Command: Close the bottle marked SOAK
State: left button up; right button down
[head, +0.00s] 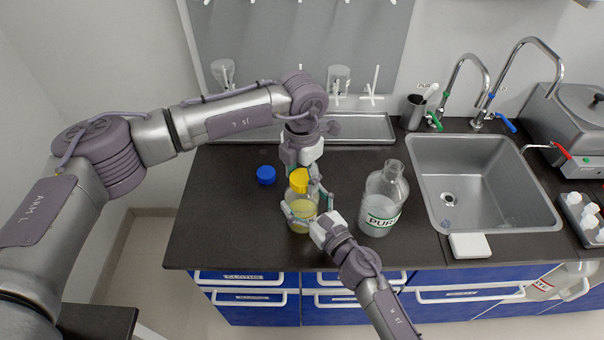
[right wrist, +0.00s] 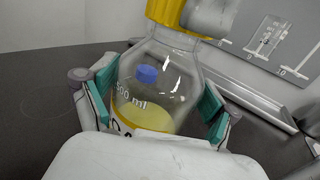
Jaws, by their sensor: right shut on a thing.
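A clear glass bottle (head: 303,211) with pale yellow liquid stands upright on the dark counter. Its label is mostly hidden, so I cannot read the marking. My right gripper (head: 312,214) is shut around its body; in the right wrist view the fingers press the bottle (right wrist: 160,85) from both sides. A yellow cap (head: 299,181) is at the top of the bottle, also at the upper edge of the right wrist view (right wrist: 175,12). Whether it is seated cannot be told. My left gripper (head: 304,174) reaches down at the cap; its fingertips are partly hidden.
A blue cap (head: 266,174) lies on the counter to the left. A larger open bottle with a green-banded label (head: 381,205) stands close on the right. The sink (head: 482,170) is farther right, a metal tray (head: 362,128) behind. The counter's left front is clear.

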pick_arm(q)
jog(key=c, duration=0.7)
jog(key=o, duration=1.4)
jog(key=shift+c, duration=0.2)
notch_tip(320, 180, up, 12)
pick_arm(e)
grip_release()
